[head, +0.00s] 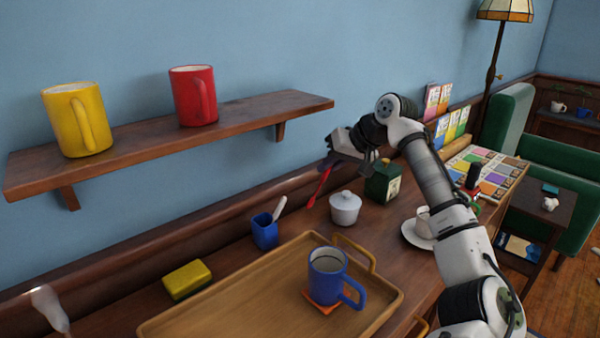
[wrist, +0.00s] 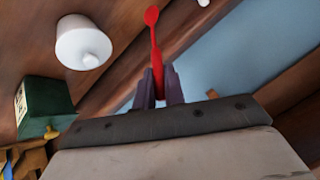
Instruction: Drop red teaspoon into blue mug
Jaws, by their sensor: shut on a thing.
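My gripper (head: 331,161) is shut on the red teaspoon (head: 319,187) and holds it in the air above the back of the counter, tilted downward. In the wrist view the teaspoon (wrist: 155,45) points away from my gripper (wrist: 159,88), bowl end outermost. The blue mug (head: 327,273) stands upright on an orange coaster (head: 322,306) in the wooden tray (head: 210,318), with its handle toward the lower right. My gripper is behind the mug and apart from it. The mug does not show in the wrist view.
A white lidded pot (head: 345,209) and green tin (head: 383,182) stand close to my gripper. A small blue cup (head: 265,232) and yellow sponge (head: 186,280) are behind the tray. Yellow (head: 75,125) and red (head: 192,97) mugs stand on the wall shelf (head: 235,119).

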